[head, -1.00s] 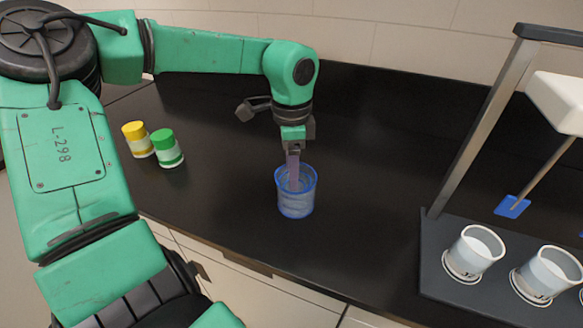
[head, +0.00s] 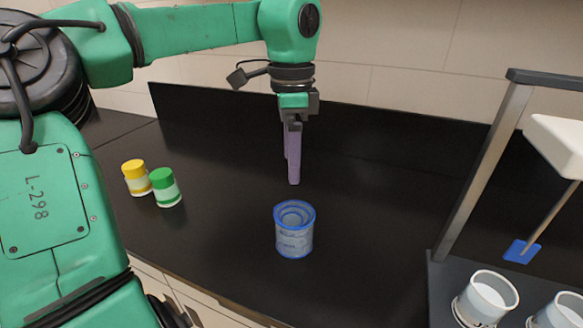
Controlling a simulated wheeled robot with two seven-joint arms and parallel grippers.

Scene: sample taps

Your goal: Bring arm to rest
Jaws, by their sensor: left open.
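My left gripper (head: 293,170) is in the head view, above the black counter, with its purple fingers pointing down. It is empty; the fingers overlap from this angle, so their gap hardly shows. A blue-rimmed translucent cup (head: 294,240) stands upright on the counter just below the fingertips, apart from them. Something round shows inside its rim. My left arm comes in from the left and bends down at the green wrist. My right gripper is not in view.
A yellow-capped jar (head: 136,178) and a green-capped jar (head: 166,188) stand on the counter at left. At right is a dark rack (head: 443,285) with white cups (head: 487,297), a slanted metal post (head: 484,172) and a blue paddle (head: 521,251).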

